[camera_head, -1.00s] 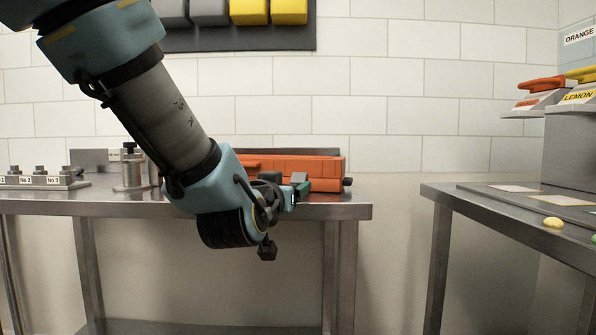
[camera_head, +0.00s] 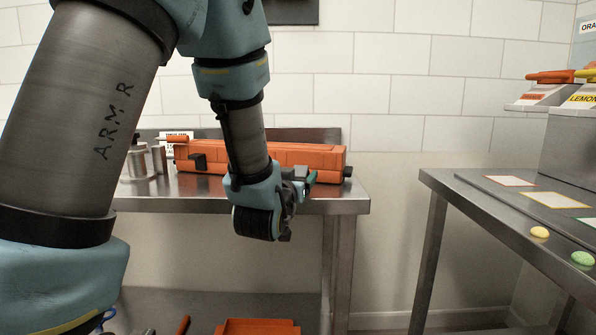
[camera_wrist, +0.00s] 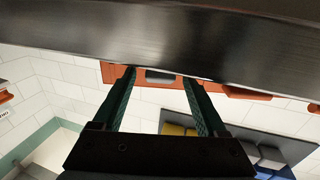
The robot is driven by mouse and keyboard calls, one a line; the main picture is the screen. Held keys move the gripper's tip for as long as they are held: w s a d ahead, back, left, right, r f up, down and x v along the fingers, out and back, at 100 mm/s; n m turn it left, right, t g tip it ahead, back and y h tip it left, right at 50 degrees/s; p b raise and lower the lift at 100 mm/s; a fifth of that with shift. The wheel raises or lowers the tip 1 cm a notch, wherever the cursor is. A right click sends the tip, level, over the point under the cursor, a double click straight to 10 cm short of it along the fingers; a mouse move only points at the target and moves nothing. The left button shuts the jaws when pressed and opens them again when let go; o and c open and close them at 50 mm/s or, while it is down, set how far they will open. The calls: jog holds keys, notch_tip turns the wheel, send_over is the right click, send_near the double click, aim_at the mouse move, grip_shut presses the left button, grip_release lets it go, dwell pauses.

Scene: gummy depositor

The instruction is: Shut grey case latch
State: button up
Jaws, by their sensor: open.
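The long orange case (camera_head: 300,155) lies on the steel table in the head view, with a black latch (camera_head: 198,161) on its front left and a dark knob at its right end. My gripper (camera_head: 309,181) is open at the table's front edge, in front of the case's right part. In the wrist view, the open fingers (camera_wrist: 159,80) point at an orange strip of the case (camera_wrist: 111,72). A grey piece (camera_wrist: 160,77), apparently the grey latch, shows between the fingertips, apart from them. The table hides much of the case there.
The steel table (camera_head: 250,207) has its front edge close to my gripper; it fills the top of the wrist view. A steel canister (camera_head: 138,160) stands left of the case. A second table (camera_head: 480,205) with colored pieces stands right, across a gap.

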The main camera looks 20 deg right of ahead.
jog(key=shift+w+d, duration=0.1)
jog(key=shift+c, duration=0.2)
grip_shut()
dwell(0.5)
